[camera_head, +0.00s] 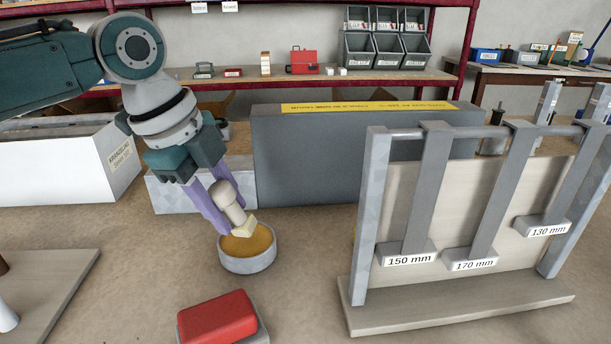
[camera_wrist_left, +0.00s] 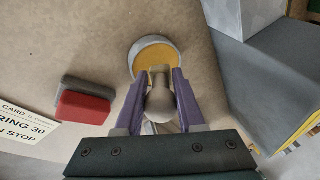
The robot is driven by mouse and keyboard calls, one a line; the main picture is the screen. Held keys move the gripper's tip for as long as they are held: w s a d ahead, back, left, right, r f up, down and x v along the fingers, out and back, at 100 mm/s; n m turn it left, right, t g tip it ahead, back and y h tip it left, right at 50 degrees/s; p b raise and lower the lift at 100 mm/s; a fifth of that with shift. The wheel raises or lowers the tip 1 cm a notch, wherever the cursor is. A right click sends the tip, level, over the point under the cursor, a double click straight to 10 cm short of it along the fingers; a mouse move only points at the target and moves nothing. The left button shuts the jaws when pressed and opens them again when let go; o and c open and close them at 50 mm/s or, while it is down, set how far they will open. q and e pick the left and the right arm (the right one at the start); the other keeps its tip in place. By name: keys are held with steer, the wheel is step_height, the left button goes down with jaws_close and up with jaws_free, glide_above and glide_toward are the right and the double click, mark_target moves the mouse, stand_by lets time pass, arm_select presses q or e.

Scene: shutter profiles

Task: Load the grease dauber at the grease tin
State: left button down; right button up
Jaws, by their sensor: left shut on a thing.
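The grease tin (camera_head: 246,262) is a round grey tin with yellow-orange grease inside, standing on the bench. It also shows in the left wrist view (camera_wrist_left: 134,58). My left gripper (camera_head: 218,205) has purple fingers and is shut on the grease dauber (camera_head: 229,198), which has a rounded beige handle and a pale yellowish tip. The dauber is tilted, with its tip low over the tin's opening. I cannot tell whether the tip touches the grease. The dauber also shows between the fingers in the left wrist view (camera_wrist_left: 159,98). My right gripper is not in view.
A red-topped block (camera_head: 217,316) lies in front of the tin. A rack with hanging gauges (camera_head: 445,200), marked 150, 170 and 130 mm, stands to the right. A long grey box (camera_head: 310,160) stands behind, a white box (camera_head: 55,170) at left. A wooden board (camera_head: 50,295) lies front left.

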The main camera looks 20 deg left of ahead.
mark_target(222, 181)
arm_select(q)
steer(key=shift+f, duration=0.5)
stand_by(0.3)
steer(key=shift+f, duration=0.15)
stand_by(1.3)
step_height(222, 181, up, 7)
steer(key=p, duration=0.7)
steer(key=shift+p, duration=0.3)
stand_by(0.4)
